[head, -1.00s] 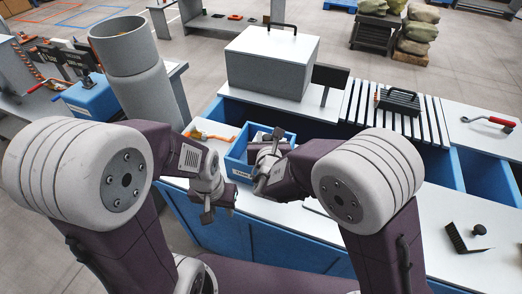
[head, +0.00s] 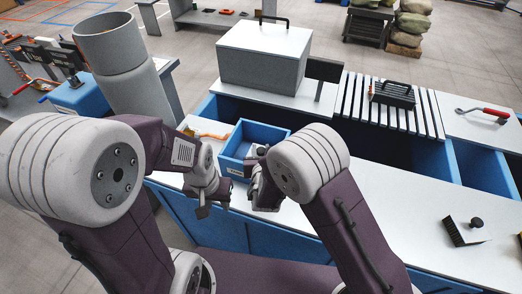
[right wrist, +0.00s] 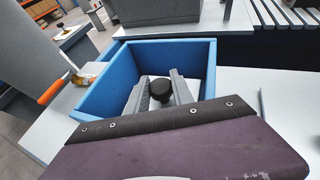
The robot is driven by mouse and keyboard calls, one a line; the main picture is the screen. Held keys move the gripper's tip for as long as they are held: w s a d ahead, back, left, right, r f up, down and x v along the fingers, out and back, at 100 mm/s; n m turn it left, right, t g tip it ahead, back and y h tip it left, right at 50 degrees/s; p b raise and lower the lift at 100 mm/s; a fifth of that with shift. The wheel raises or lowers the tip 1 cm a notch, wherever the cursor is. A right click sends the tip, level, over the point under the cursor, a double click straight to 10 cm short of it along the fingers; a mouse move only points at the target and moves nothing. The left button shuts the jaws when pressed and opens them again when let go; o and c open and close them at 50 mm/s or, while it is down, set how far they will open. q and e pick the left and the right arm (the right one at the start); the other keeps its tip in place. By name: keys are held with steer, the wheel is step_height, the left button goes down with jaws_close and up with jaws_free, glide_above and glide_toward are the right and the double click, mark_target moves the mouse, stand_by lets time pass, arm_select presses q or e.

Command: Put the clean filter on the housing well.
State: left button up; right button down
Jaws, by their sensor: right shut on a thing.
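My right gripper (head: 262,190) is shut on a round black knob (right wrist: 161,89), at the near side of a small blue bin (head: 236,160). The knob shows between its two fingers in the right wrist view, above something pale; the rest of that thing is hidden. A dark block with a handle (head: 393,95), possibly the filter, lies on a white slatted rack, away from both grippers. Long blue-walled openings in the counter (head: 452,160) show beside the rack; I cannot tell which is the housing well.
A grey box with a black handle (head: 262,60) stands behind the bin. A grey cylinder (head: 118,65) stands at left. The front counter between bin and brush is mostly clear.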

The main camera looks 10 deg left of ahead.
steer(key=shift+w, duration=0.1)
steer(key=shift+f, duration=0.1)
steer(key=shift+f+b, duration=0.55)
steer(key=shift+b, duration=0.3)
steer(key=c, duration=1.1)
jaws_free()
